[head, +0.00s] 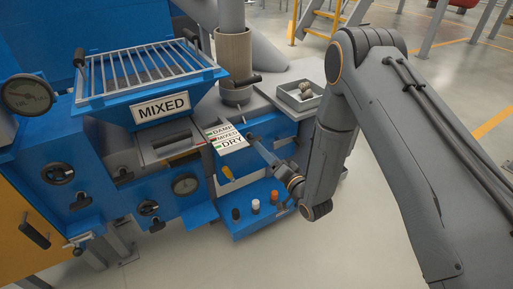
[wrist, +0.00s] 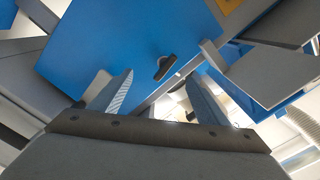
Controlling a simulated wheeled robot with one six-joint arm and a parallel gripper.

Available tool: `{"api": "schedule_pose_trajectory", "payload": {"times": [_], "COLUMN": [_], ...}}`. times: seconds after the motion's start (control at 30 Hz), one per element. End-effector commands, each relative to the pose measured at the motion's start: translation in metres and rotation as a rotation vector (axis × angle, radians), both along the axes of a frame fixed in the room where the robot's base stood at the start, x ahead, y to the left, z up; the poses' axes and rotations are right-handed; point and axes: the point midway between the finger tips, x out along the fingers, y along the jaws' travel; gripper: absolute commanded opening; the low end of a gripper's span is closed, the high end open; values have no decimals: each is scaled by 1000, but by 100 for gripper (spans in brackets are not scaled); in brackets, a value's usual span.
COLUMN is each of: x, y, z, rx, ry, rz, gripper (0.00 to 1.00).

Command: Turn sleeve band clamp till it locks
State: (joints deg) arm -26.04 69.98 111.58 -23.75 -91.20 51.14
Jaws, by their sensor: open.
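The beige sleeve (head: 234,54) stands around the grey pipe at the back of the blue machine. A band clamp with a dark lever handle (head: 247,81) sits at the sleeve's lower part, the handle pointing right. My gripper (head: 255,141) is in front of and below the clamp, beside the label plate, apart from the sleeve. In the wrist view my gripper (wrist: 160,80) is open, with nothing between its fingers. A dark handle (wrist: 165,68) shows beyond the fingers against a blue panel; I cannot tell which handle it is.
The blue hopper with a grid (head: 150,75) and MIXED sign stands left of the sleeve. A DAMP/MIXED/DRY label plate (head: 228,138) is close to my gripper. A grey tray (head: 302,95) holding small pieces is right of the sleeve. Coloured knobs (head: 255,206) sit below.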

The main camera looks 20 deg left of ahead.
Motion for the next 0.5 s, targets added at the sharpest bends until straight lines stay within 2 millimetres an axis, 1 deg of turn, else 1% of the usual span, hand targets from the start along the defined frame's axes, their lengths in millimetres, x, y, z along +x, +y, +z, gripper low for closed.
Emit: {"api": "schedule_pose_trajectory", "payload": {"times": [0.1,0.3,0.4,0.5], "x": [0,-3,-4,-5], "y": [2,5,5,6], "z": [-3,-4,-3,-3], "rx": [-172,-457,-566,-643], "ry": [-207,-544,-673,-763], "rz": [0,-2,-1,-1], "gripper": [69,69,69,69]}}
